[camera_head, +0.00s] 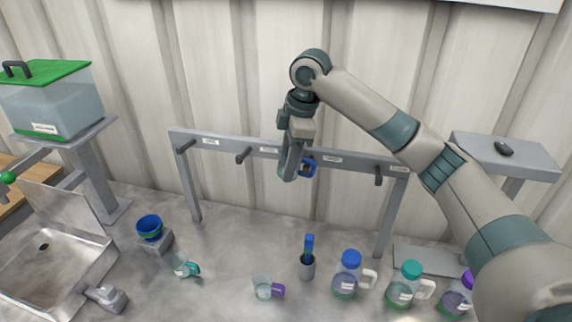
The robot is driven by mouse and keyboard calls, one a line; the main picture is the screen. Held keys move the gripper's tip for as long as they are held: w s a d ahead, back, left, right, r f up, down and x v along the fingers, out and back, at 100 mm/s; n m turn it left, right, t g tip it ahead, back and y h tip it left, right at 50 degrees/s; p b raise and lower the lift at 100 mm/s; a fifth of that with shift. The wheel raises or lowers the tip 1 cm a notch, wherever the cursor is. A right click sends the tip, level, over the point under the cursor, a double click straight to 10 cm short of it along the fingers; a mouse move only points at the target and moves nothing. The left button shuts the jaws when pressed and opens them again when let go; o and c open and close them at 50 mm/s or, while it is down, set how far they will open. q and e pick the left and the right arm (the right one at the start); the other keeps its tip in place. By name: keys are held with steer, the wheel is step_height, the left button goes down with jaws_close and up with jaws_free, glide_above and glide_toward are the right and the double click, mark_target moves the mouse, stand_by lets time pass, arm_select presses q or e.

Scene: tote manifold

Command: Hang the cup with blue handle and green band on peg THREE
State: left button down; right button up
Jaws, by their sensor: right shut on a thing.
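My right gripper (290,172) is up at the peg rack and shut on a cup with a blue handle (309,166). The fingers cover most of the cup, and I cannot make out its band. The grey rack (220,143) has several pegs along its rail, with small labels too small to read. A peg (243,155) left of the gripper and a peg (379,176) at the right end are bare. The gripper hides part of the rail, so I cannot tell whether the cup touches a peg there. My left gripper is not in view.
A cup with a teal handle (186,267) and one with a purple handle (265,287) stand on the counter. Bottles (347,278) stand at the front right. A blue bowl (149,227), a sink (45,262) and a green-lidded tank (50,105) are at left.

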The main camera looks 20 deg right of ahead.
steer(key=shift+w+d+f, duration=0.2)
steer(key=shift+w+d, duration=0.45)
steer(key=shift+w, duration=0.15)
steer(key=shift+w, duration=0.1)
steer(key=o, duration=1.1)
steer(key=shift+r, duration=0.1)
steer(key=shift+d+r, duration=0.1)
steer(key=shift+r, duration=0.05)
